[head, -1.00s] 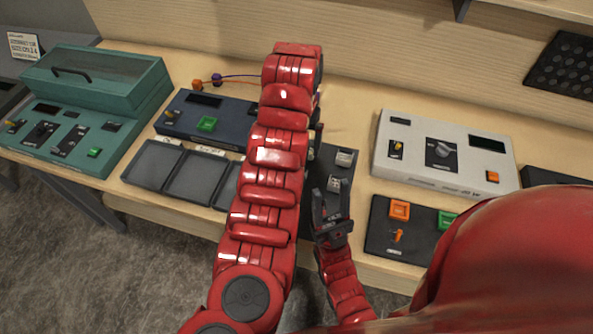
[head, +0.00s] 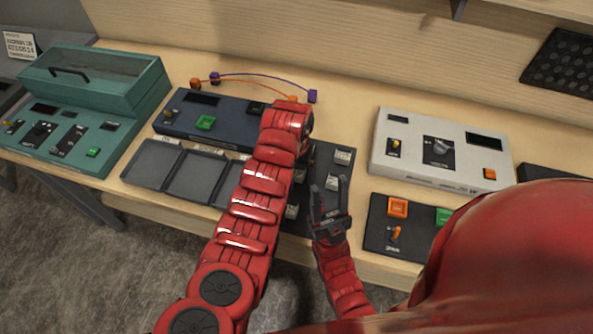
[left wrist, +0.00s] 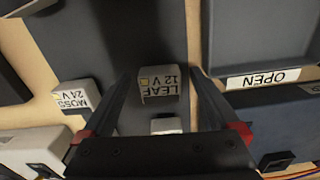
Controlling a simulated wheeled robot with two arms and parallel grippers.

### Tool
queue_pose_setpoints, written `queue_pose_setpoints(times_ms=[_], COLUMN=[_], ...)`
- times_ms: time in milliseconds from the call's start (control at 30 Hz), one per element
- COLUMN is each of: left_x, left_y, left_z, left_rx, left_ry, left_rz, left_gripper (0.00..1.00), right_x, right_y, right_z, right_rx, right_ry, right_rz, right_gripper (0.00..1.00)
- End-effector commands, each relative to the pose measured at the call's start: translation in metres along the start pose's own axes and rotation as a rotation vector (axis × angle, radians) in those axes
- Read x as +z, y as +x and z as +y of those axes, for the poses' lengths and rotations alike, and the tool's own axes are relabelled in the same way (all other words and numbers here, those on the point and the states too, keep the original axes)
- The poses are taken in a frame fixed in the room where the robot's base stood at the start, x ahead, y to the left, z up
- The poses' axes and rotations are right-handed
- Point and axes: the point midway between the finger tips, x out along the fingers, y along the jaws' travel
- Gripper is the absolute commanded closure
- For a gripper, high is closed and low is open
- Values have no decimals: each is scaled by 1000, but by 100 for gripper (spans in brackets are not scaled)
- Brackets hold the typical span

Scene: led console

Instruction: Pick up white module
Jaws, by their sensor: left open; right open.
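Several small pale modules sit on a dark tray (head: 318,158) in the middle of the bench. In the left wrist view, a pale module labelled LEAF 12 V (left wrist: 160,84) lies between the fingers of my open left gripper (left wrist: 163,72); contact cannot be told. A MOSS 24 V module (left wrist: 78,94) is to its left, and another module (left wrist: 165,125) shows partly below it. In the head view my left arm hides its own gripper. My right gripper (head: 329,187) is open and empty, over the tray's front, near two modules (head: 343,156).
Grey bins (head: 190,178) and a blue console (head: 205,122) lie left of the tray. A white console (head: 440,150) and a dark panel with orange parts (head: 397,225) lie to the right. Purple and orange cables (head: 260,80) run behind. A green case (head: 95,90) stands far left.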

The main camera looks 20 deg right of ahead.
Motion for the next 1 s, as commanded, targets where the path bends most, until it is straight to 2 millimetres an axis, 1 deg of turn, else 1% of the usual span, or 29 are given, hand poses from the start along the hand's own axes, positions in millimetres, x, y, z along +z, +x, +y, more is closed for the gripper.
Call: queue_pose_setpoints(times_ms=[33, 167, 400, 467, 600, 667, 700, 867, 900, 933, 1000], left_x=[1, 2, 1, 1, 1, 1, 1, 1, 1, 1, 1], left_y=[3, 10, 12, 12, 12, 12, 12, 12, 12, 12, 12], left_z=[0, 0, 0, 0, 0, 0, 0, 0, 0, 0, 0], left_rx=[0, 0, -1, -1, -1, -1, -1, -1, -1, -1, -1], left_ry=[0, 0, 1, 1, 1, 0, 0, 0, 0, 0, 0], left_rz=[-2, -5, -1, -1, -1, -2, -2, -1, -2, -2, -2], left_gripper=[5, 5, 5, 14, 39, 50, 57, 86, 93, 97, 97], right_x=[0, -1, -1, -1, -1, -1, -1, -1, -1, -1, -1], right_y=[3, 4, 4, 4, 4, 4, 4, 4, 4, 4, 4], right_z=[0, 0, 0, 0, 0, 0, 0, 0, 0, 0, 0], right_rx=[0, 0, 0, 0, 0, 0, 0, 0, 0, 0, 0], right_ry=[0, 0, 0, 0, 0, 0, 0, 0, 0, 0, 0], right_rz=[0, 0, 0, 0, 0, 0, 0, 0, 0, 0, 0], right_gripper=[50, 50, 50, 50, 50, 50, 50, 50, 50, 50, 50])
